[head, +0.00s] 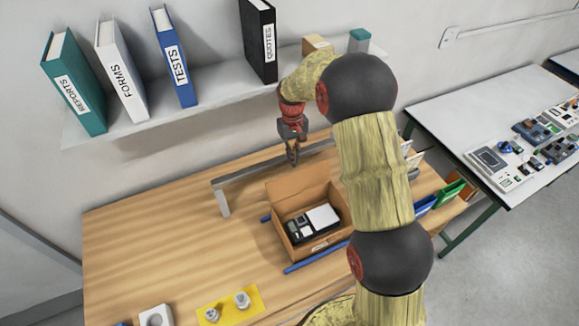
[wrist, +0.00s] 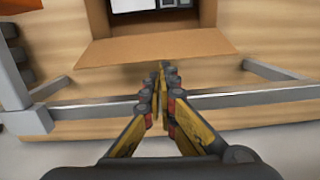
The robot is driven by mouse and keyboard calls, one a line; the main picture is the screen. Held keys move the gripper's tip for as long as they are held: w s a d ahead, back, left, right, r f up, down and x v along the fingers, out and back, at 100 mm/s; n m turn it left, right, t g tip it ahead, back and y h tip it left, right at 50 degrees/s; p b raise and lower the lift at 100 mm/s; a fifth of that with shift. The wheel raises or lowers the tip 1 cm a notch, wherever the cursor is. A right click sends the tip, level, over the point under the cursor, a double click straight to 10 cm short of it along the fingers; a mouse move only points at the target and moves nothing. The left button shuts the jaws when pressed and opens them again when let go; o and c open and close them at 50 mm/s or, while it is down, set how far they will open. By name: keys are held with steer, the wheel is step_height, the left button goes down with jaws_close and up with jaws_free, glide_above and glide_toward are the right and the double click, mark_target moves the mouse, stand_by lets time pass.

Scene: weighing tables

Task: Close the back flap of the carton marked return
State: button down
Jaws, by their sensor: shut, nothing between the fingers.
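The open brown carton (head: 283,232) sits on the wooden table, with a white label on its front too small to read. Its back flap (head: 297,186) is raised and leans outward at the rear; in the wrist view the flap (wrist: 155,47) spreads from the carton's edge toward my fingers. Inside the carton lie a dark device and a white item (head: 322,217). My gripper (head: 293,160) is shut and empty, pointing down behind and above the back flap. In the wrist view its fingertips (wrist: 160,66) overlap the flap's outer edge; I cannot tell whether they touch. My arm hides the carton's right side.
A grey rail (head: 240,181) on posts runs behind the carton, close under my gripper. Blue strips (head: 315,257) lie beside the carton. A shelf (head: 150,122) with binders overhangs the back. A yellow mat (head: 228,309) with metal weights lies at front; the table's left is clear.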

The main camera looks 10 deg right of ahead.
mark_target(298, 180)
step_height(298, 180, down, 8)
steer(key=w+p, duration=0.1)
steer(key=shift+w, duration=0.25)
stand_by(0.4)
steer(key=shift+w+f+t, duration=0.1)
steer(key=shift+w+t, duration=0.05)
steer(key=shift+t, duration=0.15)
